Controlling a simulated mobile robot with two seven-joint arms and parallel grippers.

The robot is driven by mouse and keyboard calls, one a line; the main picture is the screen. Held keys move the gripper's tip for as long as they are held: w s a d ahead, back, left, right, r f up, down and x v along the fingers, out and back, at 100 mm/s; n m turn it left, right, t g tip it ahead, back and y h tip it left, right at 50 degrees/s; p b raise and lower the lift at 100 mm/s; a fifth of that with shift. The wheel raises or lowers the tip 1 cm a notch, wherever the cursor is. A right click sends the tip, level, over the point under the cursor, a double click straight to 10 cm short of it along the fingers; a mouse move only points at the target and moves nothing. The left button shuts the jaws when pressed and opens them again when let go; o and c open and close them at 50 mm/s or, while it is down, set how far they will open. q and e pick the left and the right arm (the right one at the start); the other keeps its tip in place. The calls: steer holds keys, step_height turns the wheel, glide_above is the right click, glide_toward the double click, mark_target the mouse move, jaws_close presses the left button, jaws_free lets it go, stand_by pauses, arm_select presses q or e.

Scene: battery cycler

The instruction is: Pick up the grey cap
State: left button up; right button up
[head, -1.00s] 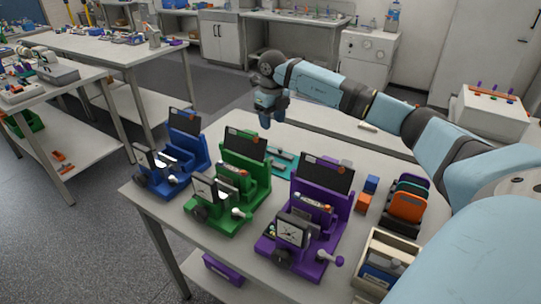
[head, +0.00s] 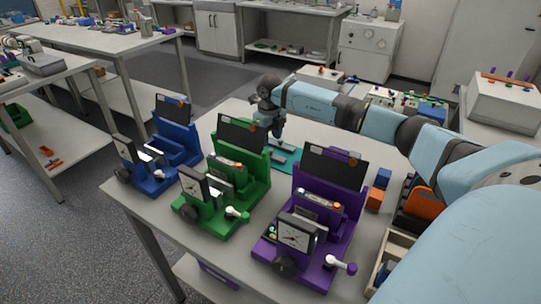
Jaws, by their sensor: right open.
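I cannot pick out a grey cap for certain. A teal mat (head: 290,168) lies on the table behind the green and purple devices, partly hidden by them, and small grey pieces on it are too small to name. My right gripper (head: 275,134) points down near the back of this mat, just right of the green device's dark screen. It is open, with nothing visible in it. My left gripper is out of view.
Blue (head: 160,155), green (head: 225,200) and purple (head: 312,240) devices with upright screens stand in a row on the table. A blue block (head: 383,178), an orange block (head: 374,199) and a wooden box (head: 397,246) are at the right. Bare tabletop lies behind the blue device.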

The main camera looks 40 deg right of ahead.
mark_target(271, 150)
steer(key=f, duration=0.5)
steer(key=shift+d+f, duration=0.25)
steer(key=shift+f, duration=0.1)
jaws_close()
